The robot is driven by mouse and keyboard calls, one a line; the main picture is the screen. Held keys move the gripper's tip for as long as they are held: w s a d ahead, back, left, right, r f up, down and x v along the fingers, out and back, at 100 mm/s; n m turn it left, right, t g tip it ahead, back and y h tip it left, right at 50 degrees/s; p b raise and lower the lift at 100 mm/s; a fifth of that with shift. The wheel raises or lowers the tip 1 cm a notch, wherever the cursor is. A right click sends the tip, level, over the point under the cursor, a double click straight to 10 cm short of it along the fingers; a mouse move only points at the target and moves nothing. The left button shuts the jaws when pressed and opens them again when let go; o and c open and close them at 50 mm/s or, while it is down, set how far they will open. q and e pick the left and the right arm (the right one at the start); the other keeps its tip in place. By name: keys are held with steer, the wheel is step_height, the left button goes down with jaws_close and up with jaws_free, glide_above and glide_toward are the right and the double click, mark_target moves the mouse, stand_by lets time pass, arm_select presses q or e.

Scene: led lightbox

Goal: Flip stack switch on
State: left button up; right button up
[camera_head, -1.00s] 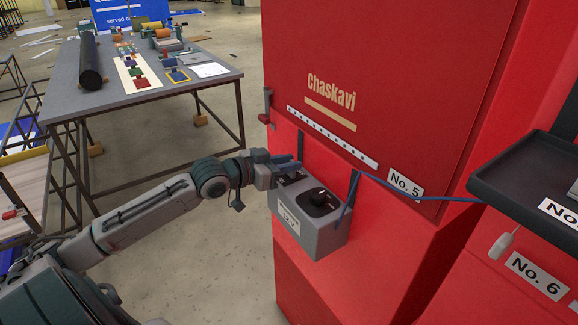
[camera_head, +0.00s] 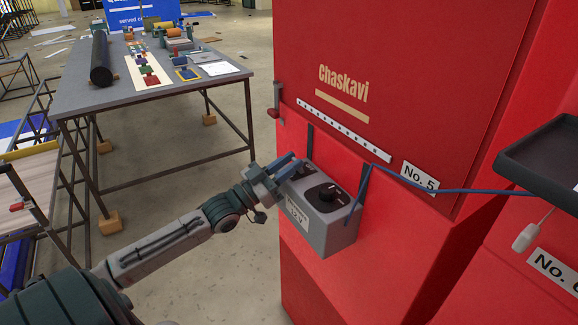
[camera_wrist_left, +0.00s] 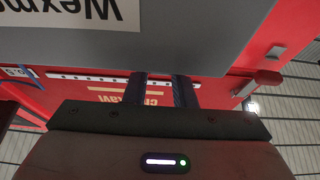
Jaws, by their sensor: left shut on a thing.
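A grey box (camera_head: 322,238) marked 12 V hangs on the front of the red cabinet (camera_head: 400,90). In the left wrist view the fingers (camera_wrist_left: 162,92) run in under the box's grey side (camera_wrist_left: 190,45); the held thing does not show there. My right gripper is not in view.
A blue cable (camera_head: 440,189) runs right from the box along the cabinet. A dark tray (camera_head: 550,160) juts out at the right. A workbench (camera_head: 150,98) with samples stands at the back left. The floor between bench and cabinet is clear.

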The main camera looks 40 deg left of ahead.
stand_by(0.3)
arm_select(q)
steer(key=o, duration=1)
steer(key=shift+s+a+f+p, duration=0.2)
steer(key=shift+s+a+p, duration=0.05)
steer(key=shift+s+p, duration=0.25)
steer(key=shift+p+v, duration=1.25)
steer(key=shift+v, duration=3.6)
